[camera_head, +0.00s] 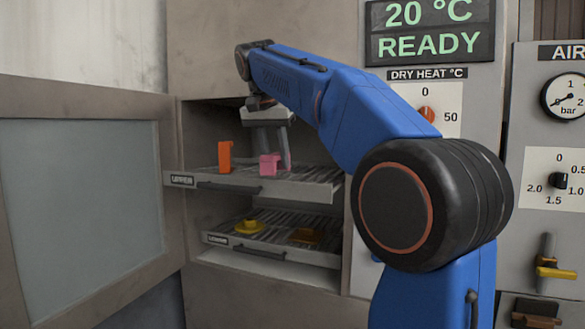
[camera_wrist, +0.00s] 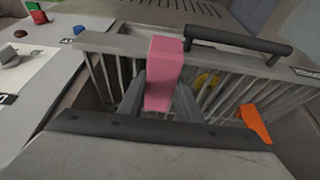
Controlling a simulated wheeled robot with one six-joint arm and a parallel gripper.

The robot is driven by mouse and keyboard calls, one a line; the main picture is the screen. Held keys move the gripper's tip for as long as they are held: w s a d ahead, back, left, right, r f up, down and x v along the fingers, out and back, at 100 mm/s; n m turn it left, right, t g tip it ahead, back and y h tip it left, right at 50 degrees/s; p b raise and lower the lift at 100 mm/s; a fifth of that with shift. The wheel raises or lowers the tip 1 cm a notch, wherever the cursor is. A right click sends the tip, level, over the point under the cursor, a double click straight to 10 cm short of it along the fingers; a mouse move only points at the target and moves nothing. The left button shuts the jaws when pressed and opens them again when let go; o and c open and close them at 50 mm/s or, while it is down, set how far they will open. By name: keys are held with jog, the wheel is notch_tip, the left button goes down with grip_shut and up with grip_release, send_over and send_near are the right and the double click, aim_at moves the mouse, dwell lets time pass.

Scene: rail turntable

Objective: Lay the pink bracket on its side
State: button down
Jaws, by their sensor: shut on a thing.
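The pink bracket (camera_head: 269,164) is at the upper pulled-out rack (camera_head: 310,185) of the open cabinet, near its front right part. My gripper (camera_head: 275,160) reaches down over that rack and is shut on the bracket. In the wrist view the pink bracket (camera_wrist: 164,72) sits between my two fingers (camera_wrist: 160,100), with its long face toward the camera. I cannot tell whether its underside touches the rack.
An orange bracket (camera_head: 225,157) stands upright on the same rack, to the left. The lower rack (camera_head: 272,254) holds a yellow part (camera_head: 249,227) and an orange-brown piece (camera_head: 305,236). The cabinet door (camera_head: 85,190) stands open at left; a control panel (camera_head: 440,110) is at right.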

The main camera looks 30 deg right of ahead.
jog(key=w+d, duration=0.2)
jog(key=d, duration=0.1)
jog(key=w+d, duration=0.3)
jog(key=d, duration=0.1)
jog(key=w+d, duration=0.3)
jog(key=shift+w+d, duration=0.1)
jog(key=shift+d, duration=0.2)
jog(key=shift+f, duration=1.75)
jog(key=shift+f, duration=0.1)
jog(key=c, duration=1.3)
grip_release()
jog(key=v, duration=1.2)
